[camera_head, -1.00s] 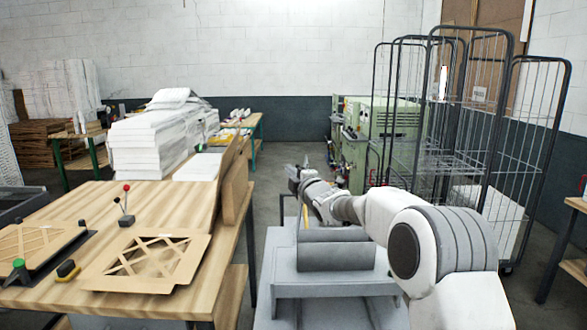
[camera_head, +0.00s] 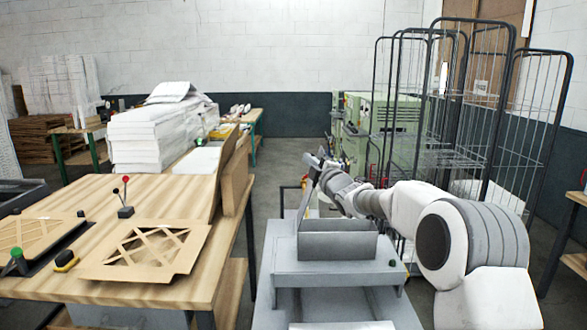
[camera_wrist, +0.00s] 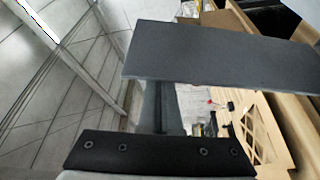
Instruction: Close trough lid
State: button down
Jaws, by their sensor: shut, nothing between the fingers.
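The grey trough (camera_head: 338,246) sits on a pale grey stand, its top open in the head view. A flat grey panel, seemingly its lid (camera_head: 306,196), stands tilted up at the trough's left end. My gripper (camera_head: 313,159) is shut and empty at the panel's upper end; whether it touches the panel I cannot tell. In the wrist view a broad dark grey panel, apparently the same lid (camera_wrist: 220,55), crosses the upper right. The fingertips are not clear there.
A wooden table (camera_head: 170,205) with a cardboard filter frame (camera_head: 147,250) and an upright cardboard board (camera_head: 236,178) stands left of the trough. Wire cages (camera_head: 470,110) stand behind my arm at the right. Open floor lies behind the trough.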

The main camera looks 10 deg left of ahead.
jog(key=w+d+f+m+t+h+b, duration=0.2)
jog(key=d+f+m+t+b, duration=0.1)
jog(key=d+f+m+b, duration=0.6)
jog(key=w+d+f+m+t+h+b, duration=0.2)
jog(key=d+f+m+b, duration=0.6)
jog(key=b, duration=0.7)
jog(key=shift+w+d+f+m+t+h+b, duration=0.3)
jog(key=shift+d+f+m+t+h+b, duration=0.15)
jog(key=shift+f+m+h, duration=0.4)
jog(key=shift+f+m, duration=0.15)
jog(key=shift+m, duration=0.2)
